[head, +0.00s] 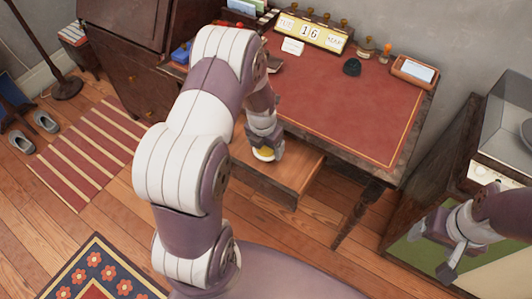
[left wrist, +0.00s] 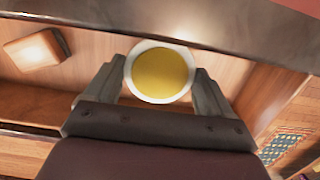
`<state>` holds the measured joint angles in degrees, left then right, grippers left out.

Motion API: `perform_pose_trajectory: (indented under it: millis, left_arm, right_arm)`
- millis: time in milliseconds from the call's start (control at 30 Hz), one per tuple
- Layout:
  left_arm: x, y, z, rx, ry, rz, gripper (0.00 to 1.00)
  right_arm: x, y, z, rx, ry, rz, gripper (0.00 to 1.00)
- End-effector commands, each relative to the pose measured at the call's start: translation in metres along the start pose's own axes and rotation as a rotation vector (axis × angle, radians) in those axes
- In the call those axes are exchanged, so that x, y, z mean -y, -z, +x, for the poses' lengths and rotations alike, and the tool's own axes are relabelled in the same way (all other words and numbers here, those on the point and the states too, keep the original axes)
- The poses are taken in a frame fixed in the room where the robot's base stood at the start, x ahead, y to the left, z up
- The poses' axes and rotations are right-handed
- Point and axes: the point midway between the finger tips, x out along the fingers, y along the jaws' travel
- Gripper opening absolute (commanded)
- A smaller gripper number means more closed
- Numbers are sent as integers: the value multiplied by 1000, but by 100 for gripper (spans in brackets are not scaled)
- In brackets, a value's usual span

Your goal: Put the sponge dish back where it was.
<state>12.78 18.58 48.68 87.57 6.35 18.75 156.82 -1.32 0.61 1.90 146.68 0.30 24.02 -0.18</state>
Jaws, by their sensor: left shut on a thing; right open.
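The sponge dish (head: 263,154) is a small round white dish with a yellow sponge filling it. My left gripper (head: 266,146) is shut on it, over the open wooden drawer (head: 300,177) of the red-topped desk. In the left wrist view the dish (left wrist: 160,72) sits between the two fingers (left wrist: 160,85), its yellow face toward the camera. I cannot tell whether the dish touches the drawer floor. My right gripper (head: 450,252) is open and empty at the lower right, in front of the cabinet.
A small tan block (left wrist: 35,52) lies in the drawer, left of the dish in the left wrist view. The desk top (head: 350,110) overhangs the drawer's back.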

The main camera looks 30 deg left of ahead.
Motion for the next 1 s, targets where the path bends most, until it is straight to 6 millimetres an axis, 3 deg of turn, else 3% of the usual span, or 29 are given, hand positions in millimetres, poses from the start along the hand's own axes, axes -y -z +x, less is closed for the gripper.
perform_pose_trajectory:
  millis: [167, 500, 533, 567, 833, 1000]
  left_arm:
    - [0, 4, 32, 0, -1, 1, 39]
    - [1, 4, 35, 1, -1, 1, 39]
    - [1, 4, 35, 0, -1, 1, 93]
    - [1, 4, 34, 1, -1, 1, 100]
    - [1, 4, 30, 2, -1, 1, 100]
    - [0, 2, -7, 5, -2, 0, 100]
  right_arm:
    - [0, -1, 8, 0, 0, 0, 74]
    - [0, -1, 8, 0, 0, 0, 74]
    - [0, -1, 7, 0, 0, 0, 74]
    - [0, -1, 7, 0, 0, 0, 74]
    - [0, -1, 6, 0, 0, 0, 74]
    - [0, 0, -4, 0, 0, 0, 74]
